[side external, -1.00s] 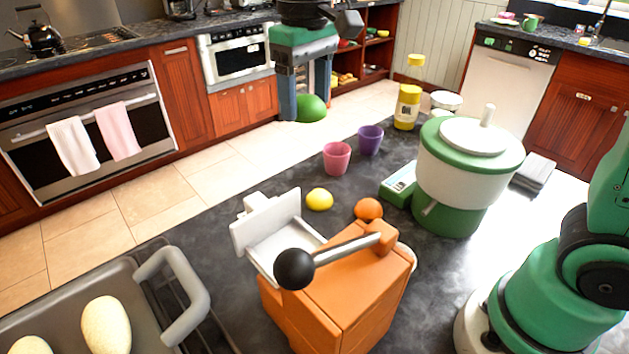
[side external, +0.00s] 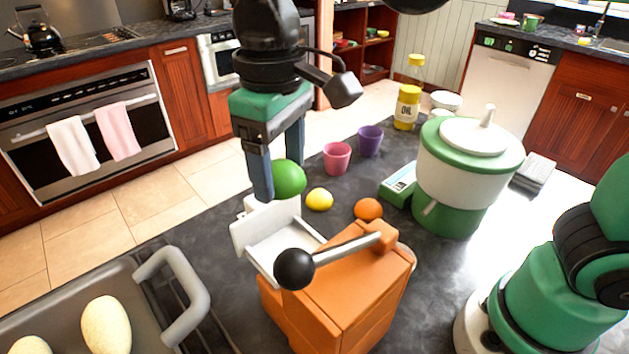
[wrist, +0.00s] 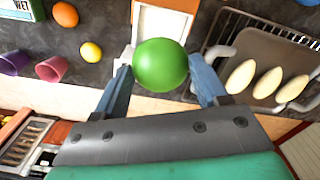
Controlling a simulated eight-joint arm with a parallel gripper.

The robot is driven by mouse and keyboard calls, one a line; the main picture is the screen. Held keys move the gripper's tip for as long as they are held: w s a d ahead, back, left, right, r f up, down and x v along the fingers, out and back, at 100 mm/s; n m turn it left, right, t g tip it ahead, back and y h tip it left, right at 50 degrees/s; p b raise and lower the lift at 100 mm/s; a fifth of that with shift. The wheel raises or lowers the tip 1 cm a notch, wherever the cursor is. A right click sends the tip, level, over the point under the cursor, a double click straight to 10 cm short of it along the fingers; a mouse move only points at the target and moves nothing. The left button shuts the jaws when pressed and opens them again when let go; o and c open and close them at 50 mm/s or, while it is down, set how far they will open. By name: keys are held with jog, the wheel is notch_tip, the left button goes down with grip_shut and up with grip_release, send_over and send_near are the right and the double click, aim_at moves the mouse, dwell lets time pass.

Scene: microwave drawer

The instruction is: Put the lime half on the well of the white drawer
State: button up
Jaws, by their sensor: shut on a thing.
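The lime half (side external: 289,178) is a green rounded piece held between the fingers of my gripper (side external: 280,175). In the wrist view the lime half (wrist: 160,65) sits between the two blue-grey fingertips, its round side showing. My gripper is shut on it and holds it above the counter, near the back of the white drawer. The white drawer (side external: 283,247) juts open from the orange machine (side external: 340,290), and its visible well is empty. In the wrist view the lime half partly hides the white drawer (wrist: 155,25).
A yellow lemon (side external: 319,199) and an orange fruit (side external: 368,209) lie right of the drawer. Pink (side external: 337,158) and purple (side external: 369,140) cups stand behind. A grey tray (side external: 180,285) with pale oval pieces is front left. The machine's black-knobbed lever (side external: 295,268) rises beside the drawer.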

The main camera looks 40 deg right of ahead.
notch_tip(320, 180, down, 9)
jog(key=shift+f, duration=0.1)
dwell(0.4)
jog(key=shift+f, duration=0.25)
jog(key=shift+f, duration=0.35)
jog(key=o, duration=1.4)
notch_tip(320, 180, up, 13)
jog(key=shift+f, duration=0.1)
jog(key=shift+d, duration=0.15)
jog(key=d+f+m+t, duration=0.1)
jog(key=d+f+t, duration=0.1)
jog(key=d, duration=0.3)
jog(key=d+f+m+t, duration=0.2)
jog(key=d+f, duration=0.2)
jog(key=d, duration=0.1)
jog(key=d+f+m+t, duration=0.1)
jog(key=d+f+t, duration=0.1)
jog(key=d+t, duration=0.1)
jog(key=shift+s+d+f+m, duration=0.15)
jog(key=shift+d+f, duration=0.05)
jog(key=shift+d, duration=0.25)
jog(key=shift+s+d+f+m, duration=0.1)
jog(key=shift+d+f+m, duration=0.1)
jog(key=shift+d, duration=0.25)
